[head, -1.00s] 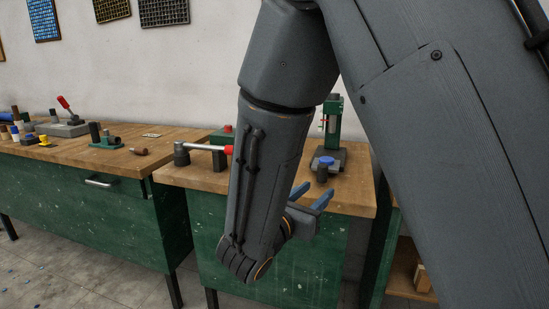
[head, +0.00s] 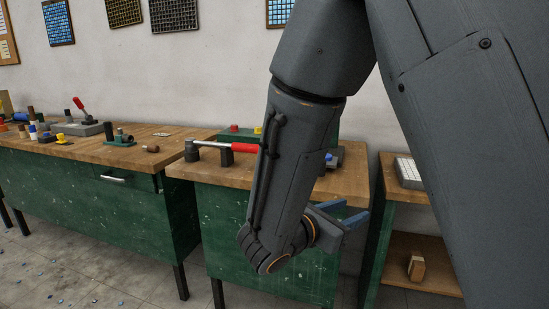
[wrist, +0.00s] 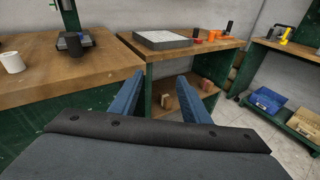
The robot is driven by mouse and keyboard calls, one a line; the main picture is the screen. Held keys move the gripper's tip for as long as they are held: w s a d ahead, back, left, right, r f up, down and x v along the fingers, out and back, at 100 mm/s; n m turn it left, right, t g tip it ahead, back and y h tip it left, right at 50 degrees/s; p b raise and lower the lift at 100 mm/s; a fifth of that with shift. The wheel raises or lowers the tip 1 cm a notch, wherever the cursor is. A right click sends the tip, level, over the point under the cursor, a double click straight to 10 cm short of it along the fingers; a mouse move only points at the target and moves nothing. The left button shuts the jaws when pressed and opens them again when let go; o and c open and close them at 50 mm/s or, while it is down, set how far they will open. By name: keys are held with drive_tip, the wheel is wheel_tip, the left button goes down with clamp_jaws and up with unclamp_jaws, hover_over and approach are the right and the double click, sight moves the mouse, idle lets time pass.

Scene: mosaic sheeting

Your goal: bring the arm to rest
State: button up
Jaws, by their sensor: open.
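My gripper (head: 350,211) hangs at the end of my grey arm, in front of the green bench in the head view. Its two blue fingers point right and are apart. In the wrist view the gripper (wrist: 160,88) shows its blue fingers spread wide with nothing between them. It is clear of the benches and holds nothing. My forearm hides part of the bench top behind it.
A wooden-topped bench (head: 190,172) carries a red-handled tool (head: 245,148). A longer bench (head: 80,150) with several small tools stands left. A shelf unit right holds a white-topped tray (wrist: 160,39) and a wooden block (head: 416,268). Blue bits litter the floor.

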drive_tip(key=s+d+f+m+g+y+p, duration=0.1)
drive_tip(key=s+d+f+m+g+y, duration=0.15)
drive_tip(key=s+d+m+g, duration=0.45)
drive_tip(key=s+d+f+m+g+y+p, duration=0.1)
drive_tip(key=s+d+f+m+g, duration=0.25)
drive_tip(key=s, duration=0.55)
drive_tip(key=s+a+m+y+p, duration=0.2)
drive_tip(key=a+m+y, duration=0.6)
drive_tip(key=m, duration=0.6)
drive_tip(key=shift+s+a+m+y, duration=0.3)
drive_tip(key=shift+s+m+y, duration=0.05)
drive_tip(key=shift+s+y, duration=0.1)
